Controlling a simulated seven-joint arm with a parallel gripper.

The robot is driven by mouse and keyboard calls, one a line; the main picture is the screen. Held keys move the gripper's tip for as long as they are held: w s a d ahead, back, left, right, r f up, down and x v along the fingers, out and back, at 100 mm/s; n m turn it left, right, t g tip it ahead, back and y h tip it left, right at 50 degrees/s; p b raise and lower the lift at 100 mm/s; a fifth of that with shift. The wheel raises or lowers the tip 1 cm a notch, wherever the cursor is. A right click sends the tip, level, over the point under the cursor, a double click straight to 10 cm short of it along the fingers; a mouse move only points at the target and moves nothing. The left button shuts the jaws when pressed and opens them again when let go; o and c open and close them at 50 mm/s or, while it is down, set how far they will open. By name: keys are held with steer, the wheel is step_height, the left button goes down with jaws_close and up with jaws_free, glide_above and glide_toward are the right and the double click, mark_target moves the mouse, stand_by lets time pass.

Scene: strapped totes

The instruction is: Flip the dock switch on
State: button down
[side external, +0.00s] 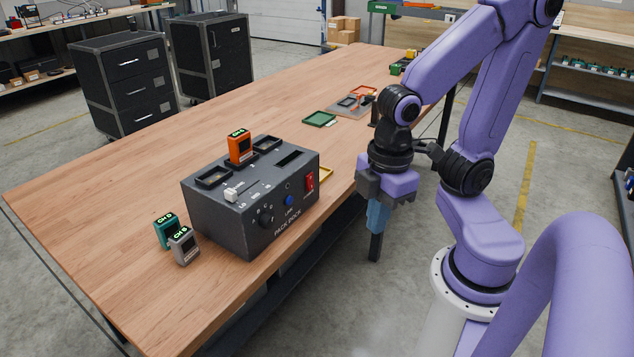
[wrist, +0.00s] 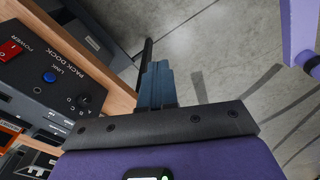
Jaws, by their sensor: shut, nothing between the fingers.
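The dock is a dark grey box marked PACK DOCK (side external: 225,225) on the wooden table; it also shows at the left of the wrist view (wrist: 40,85). Its red power switch (side external: 310,181) is on the front face, and appears at the wrist view's left edge (wrist: 10,50). I cannot tell which way the rocker is set. A blue LINK button (side external: 289,200) and a black knob (side external: 265,213) share that face. My gripper (side external: 375,258) is shut and empty, pointing down beyond the table's front edge, right of the dock and apart from it.
Teal (side external: 166,231) and grey (side external: 184,246) modules stand left of the dock. A green tray (side external: 319,119) lies farther back. The table's left part is clear.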

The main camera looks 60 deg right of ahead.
mark_target(311, 182)
steer(key=w+d+n+t, duration=0.3)
steer(key=w+d+n, duration=0.2)
steer(key=w+d, duration=1)
steer(key=shift+d+f+h, duration=0.3)
steer(key=shift+d+f, duration=0.1)
steer(key=shift+d, duration=0.1)
steer(key=shift+w, duration=0.1)
steer(key=w+f, duration=0.7)
steer(key=f, duration=0.3)
steer(key=shift+w, duration=0.1)
